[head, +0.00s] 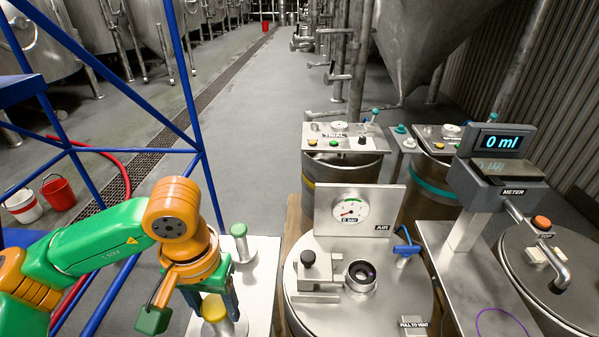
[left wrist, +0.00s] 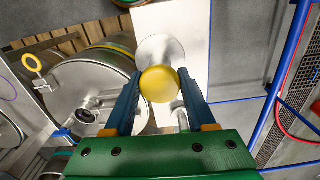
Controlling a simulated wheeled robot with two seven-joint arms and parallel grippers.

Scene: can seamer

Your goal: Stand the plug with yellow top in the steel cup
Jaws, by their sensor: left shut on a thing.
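The plug with the yellow top (head: 214,308) is near the front of the steel plate, left of the round tank lid. My left gripper (head: 214,290) points down over it and is shut on it. In the left wrist view the round yellow top (left wrist: 160,84) sits between the two blue fingers, with a grey steel disc behind it. I cannot tell whether the plug still touches the plate. The steel cup (head: 361,276), a short round fitting with a dark opening, is on the tank lid to the right. My right gripper is not in view.
A green-topped steel plug (head: 239,232) stands farther back on the steel plate (head: 262,262). A black-knobbed clamp (head: 312,268) is left of the cup, an air gauge panel (head: 357,208) behind it, a blue-handled valve (head: 405,249) to its right. Blue frame bars rise at left.

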